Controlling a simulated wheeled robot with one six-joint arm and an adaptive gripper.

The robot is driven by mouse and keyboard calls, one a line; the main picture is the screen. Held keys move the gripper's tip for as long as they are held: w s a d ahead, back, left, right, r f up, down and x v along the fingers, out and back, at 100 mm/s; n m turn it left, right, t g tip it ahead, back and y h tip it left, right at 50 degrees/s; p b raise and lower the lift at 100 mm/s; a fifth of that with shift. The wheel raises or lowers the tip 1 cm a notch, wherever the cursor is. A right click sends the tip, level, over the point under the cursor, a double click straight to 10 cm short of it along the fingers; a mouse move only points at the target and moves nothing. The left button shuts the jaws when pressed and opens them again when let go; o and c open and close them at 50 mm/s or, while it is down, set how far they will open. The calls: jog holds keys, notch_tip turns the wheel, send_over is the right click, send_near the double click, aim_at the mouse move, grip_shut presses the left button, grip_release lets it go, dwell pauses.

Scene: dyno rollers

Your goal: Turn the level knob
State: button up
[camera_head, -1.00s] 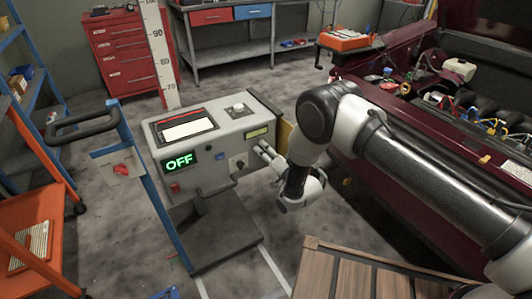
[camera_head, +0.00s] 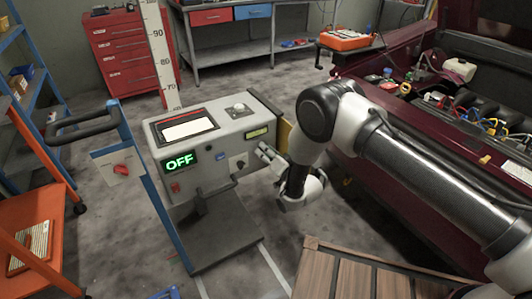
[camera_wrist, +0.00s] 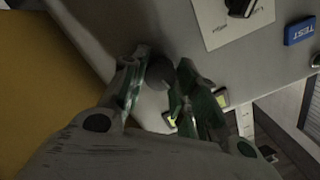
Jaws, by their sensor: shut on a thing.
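The grey roller-tester console (camera_head: 205,148) stands left of centre in the head view, with a green OFF display (camera_head: 179,161). My gripper (camera_head: 264,152) is at the right part of its front face. In the wrist view, my gripper (camera_wrist: 160,82) is shut on a dark round knob (camera_wrist: 160,70), one finger on each side. The fingers hide part of the knob, and no label beside it is readable, so I cannot tell its marking or angle. Another black knob (camera_wrist: 240,8) sits on a white label plate, next to a blue TEST button (camera_wrist: 299,31).
A yellow panel (camera_wrist: 40,90) is beside the console on the left in the wrist view. A blue post with a red knob (camera_head: 122,170) stands left of the console. A wooden crate (camera_head: 350,275) is at the front, and a dark red car (camera_head: 385,130) is at the right.

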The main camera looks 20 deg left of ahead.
jog(key=n+h, duration=0.1)
jog(key=n, duration=1)
jog(key=shift+n, duration=0.3)
dwell(0.5)
jog(key=o, duration=1)
jog(key=v, duration=1.2)
jog(key=shift+s+a, duration=0.1)
jog(key=shift+s, duration=0.1)
